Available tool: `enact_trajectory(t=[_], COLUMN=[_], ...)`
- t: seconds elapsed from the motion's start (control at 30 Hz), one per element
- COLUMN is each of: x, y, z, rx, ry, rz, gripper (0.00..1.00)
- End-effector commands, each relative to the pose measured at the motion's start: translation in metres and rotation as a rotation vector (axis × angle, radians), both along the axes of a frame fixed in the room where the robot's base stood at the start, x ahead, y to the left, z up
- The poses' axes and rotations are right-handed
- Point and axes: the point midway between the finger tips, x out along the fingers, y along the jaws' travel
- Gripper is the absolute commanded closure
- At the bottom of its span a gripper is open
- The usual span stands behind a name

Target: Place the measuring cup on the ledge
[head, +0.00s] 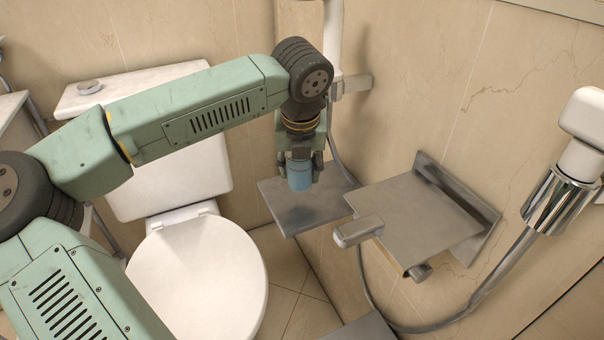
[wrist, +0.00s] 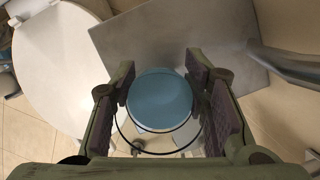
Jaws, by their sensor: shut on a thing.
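The measuring cup appears to be the blue, round-topped piece (head: 300,177) held in my gripper (head: 301,165). In the wrist view, the cup (wrist: 160,98) sits between the two finger pads of my gripper (wrist: 160,92), which is shut on it. A flat grey ledge (head: 318,208) shows below and behind the cup in the head view. The wrist view shows the ledge (wrist: 185,35) beyond the cup, with its edge passing behind the cup. I cannot tell whether the cup touches it. A thin dark ring shows around the cup's lower part.
A grey metal wall shelf (head: 415,215) with a rounded front end stands right of the ledge. A white toilet (head: 205,275) is at left. A hose and chrome shower handle (head: 550,200) are at right. A vertical pipe (head: 333,50) rises behind my gripper.

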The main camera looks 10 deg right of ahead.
Motion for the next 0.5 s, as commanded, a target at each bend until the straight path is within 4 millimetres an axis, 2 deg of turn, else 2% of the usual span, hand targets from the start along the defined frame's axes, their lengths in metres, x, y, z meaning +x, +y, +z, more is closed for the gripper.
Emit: enact_trajectory(t=[0.1,0.27,0.5], x=[0.01,0.013,0.012], y=[-0.007,-0.008,-0.008], z=[-0.001,-0.007,-0.035], rx=[-0.002,-0.001,-0.001], ry=[0.001,0.001,0.001], rz=[-0.001,0.0,0.0], gripper=[0.91,0.91,0.91])
